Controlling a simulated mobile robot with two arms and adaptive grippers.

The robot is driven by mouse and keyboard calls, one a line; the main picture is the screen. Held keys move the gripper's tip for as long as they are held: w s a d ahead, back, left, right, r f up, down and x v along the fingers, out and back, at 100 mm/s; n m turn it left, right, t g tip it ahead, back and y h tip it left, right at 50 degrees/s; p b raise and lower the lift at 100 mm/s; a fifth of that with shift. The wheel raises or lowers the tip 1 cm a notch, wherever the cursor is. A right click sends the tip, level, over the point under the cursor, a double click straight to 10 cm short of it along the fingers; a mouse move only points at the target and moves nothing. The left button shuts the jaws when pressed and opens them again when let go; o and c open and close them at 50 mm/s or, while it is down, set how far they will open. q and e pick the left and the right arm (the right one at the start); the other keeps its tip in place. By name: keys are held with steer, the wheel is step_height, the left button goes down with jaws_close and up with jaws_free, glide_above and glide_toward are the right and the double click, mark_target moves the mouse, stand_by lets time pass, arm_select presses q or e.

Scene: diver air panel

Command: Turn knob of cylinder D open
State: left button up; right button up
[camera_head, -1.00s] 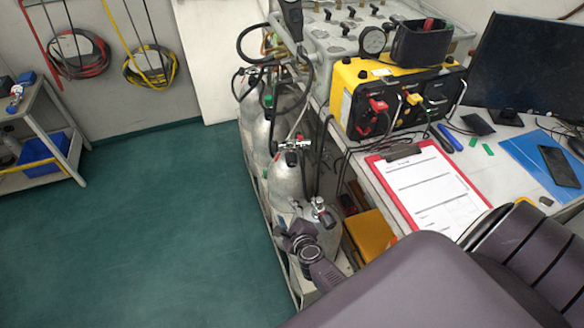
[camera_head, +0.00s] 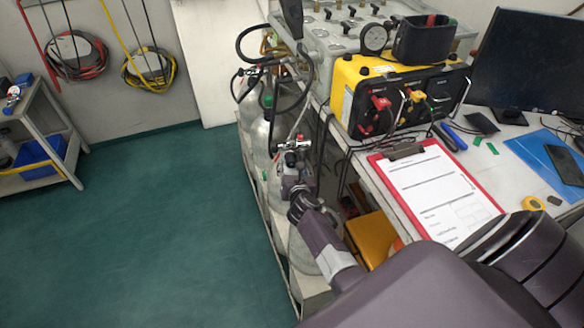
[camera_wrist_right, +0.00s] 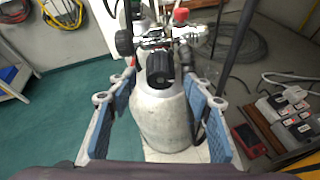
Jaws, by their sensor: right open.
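Several grey gas cylinders stand in a row along the bench; I cannot read a letter on any, so I cannot tell which is D. My right gripper (camera_head: 289,180) is beside a chrome valve (camera_head: 294,145) atop one cylinder. In the right wrist view, the gripper (camera_wrist_right: 160,88) is open, its blue-padded fingers either side of the cylinder (camera_wrist_right: 162,112) in the picture. A black knob (camera_wrist_right: 160,67) faces the camera between and slightly beyond the fingertips, apparently untouched. A second black knob (camera_wrist_right: 124,43) and a red cap (camera_wrist_right: 181,15) are on the valve. My left gripper is out of view.
Black hoses (camera_head: 302,75) hang over the farther cylinders. The bench, right of the cylinders, holds a yellow-black unit (camera_head: 397,98) and a red clipboard (camera_head: 432,192). An orange box (camera_head: 372,238) sits below. The green floor (camera_head: 150,235) at left is clear.

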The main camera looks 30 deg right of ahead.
steer(key=shift+w+d+f, duration=0.25)
steer(key=shift+w+d, duration=0.05)
steer(key=shift+w, duration=0.25)
steer(key=c, duration=1.1)
steer(key=shift+c, duration=0.2)
steer(key=shift+n, duration=0.3)
steer(key=shift+a+f+n+g+h+b, duration=0.1)
steer(key=shift+a+n+g+h+b, duration=0.15)
steer(key=shift+n+h+b, duration=0.3)
steer(key=shift+n+g+h+b, duration=0.35)
steer(key=shift+n+h+b, duration=0.6)
steer(key=shift+n, duration=0.6)
